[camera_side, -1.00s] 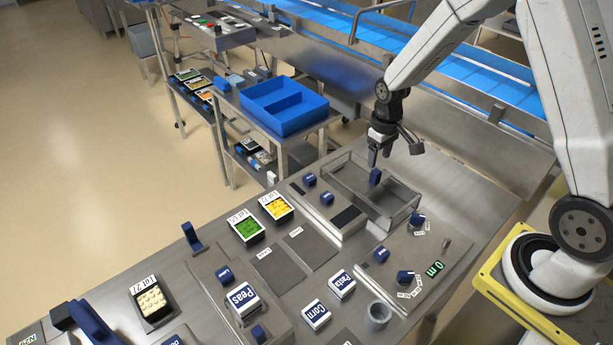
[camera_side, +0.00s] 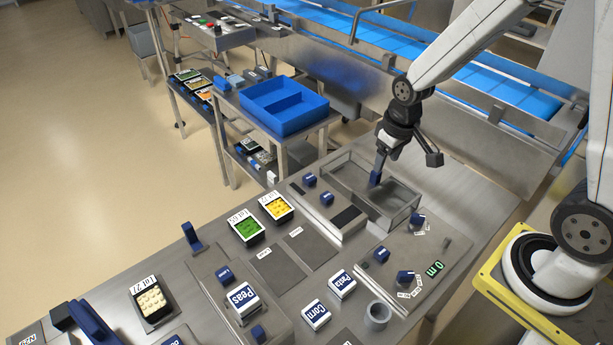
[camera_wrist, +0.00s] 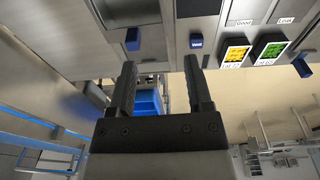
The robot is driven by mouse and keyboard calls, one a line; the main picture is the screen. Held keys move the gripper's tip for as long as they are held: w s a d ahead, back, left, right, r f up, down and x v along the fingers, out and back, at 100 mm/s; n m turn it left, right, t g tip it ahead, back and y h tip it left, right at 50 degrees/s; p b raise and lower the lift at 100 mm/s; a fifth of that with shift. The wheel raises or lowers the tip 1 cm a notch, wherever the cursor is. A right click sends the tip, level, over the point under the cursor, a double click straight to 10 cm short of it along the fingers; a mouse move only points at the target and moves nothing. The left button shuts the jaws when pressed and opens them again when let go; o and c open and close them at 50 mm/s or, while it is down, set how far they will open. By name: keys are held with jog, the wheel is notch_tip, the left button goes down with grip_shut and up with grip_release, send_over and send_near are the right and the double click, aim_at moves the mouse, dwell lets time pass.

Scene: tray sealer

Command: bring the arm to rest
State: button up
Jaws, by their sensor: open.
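My gripper (camera_side: 388,163) hangs over the back of the steel bench, above the tray sealer's open metal frame (camera_side: 404,208). In the wrist view my gripper (camera_wrist: 163,75) has its two dark fingers apart with nothing between them. A blue handle (camera_side: 376,178) on the sealer stands just below the fingertips in the side view. I cannot tell whether they touch. It looks apart from the fingers in the wrist view (camera_wrist: 133,40).
A green tray (camera_side: 245,229) and a yellow tray (camera_side: 277,208) lie left of the sealer. Labelled blocks, Peas (camera_side: 241,301), Corn (camera_side: 316,315) and Pasta (camera_side: 342,284), are nearer the front. A blue bin (camera_side: 284,107) stands on a side table. A conveyor (camera_side: 480,75) runs behind.

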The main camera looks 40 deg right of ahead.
jog(key=s+a+r+t, duration=0.1)
jog(key=s+a+r, duration=0.1)
jog(key=s, duration=0.4)
jog(key=shift+s+a+r, duration=0.25)
jog(key=shift+s+a, duration=0.05)
jog(key=shift+a, duration=0.45)
